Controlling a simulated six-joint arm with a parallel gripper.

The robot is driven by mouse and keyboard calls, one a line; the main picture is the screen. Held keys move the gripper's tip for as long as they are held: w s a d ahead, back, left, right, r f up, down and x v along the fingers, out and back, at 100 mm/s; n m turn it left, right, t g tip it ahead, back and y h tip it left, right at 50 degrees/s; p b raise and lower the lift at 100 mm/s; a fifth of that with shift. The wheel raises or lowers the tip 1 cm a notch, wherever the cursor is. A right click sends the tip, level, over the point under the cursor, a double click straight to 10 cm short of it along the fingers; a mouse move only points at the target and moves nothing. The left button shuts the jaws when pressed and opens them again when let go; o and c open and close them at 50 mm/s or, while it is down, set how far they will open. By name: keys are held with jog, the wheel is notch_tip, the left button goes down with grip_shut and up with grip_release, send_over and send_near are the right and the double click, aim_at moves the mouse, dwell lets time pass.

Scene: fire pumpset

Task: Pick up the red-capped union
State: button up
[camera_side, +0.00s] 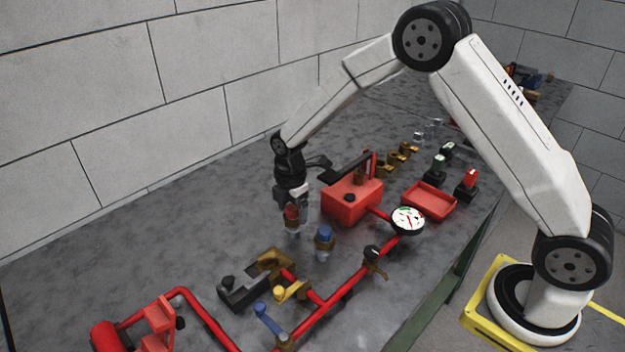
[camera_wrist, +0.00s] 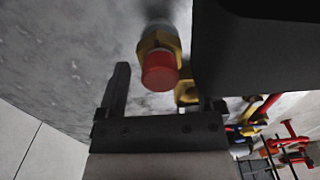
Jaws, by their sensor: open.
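The red-capped union (camera_side: 291,213) stands upright on the grey bench in the side view, with a brass body and a pale lower end. My gripper (camera_side: 293,196) points down right at its top. In the wrist view the union's red cap (camera_wrist: 160,72) and brass hex collar show between and beyond the open fingers of my gripper (camera_wrist: 163,95). The left finger is clear of the cap. The right finger is partly hidden by a dark part in front. I cannot tell whether either finger touches the union.
A blue-capped union (camera_side: 324,241) stands close by at the right front. A red tank with a hand pump (camera_side: 350,203) is just behind to the right. Bench to the left is clear.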

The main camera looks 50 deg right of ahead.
grip_shut()
dwell(1.4)
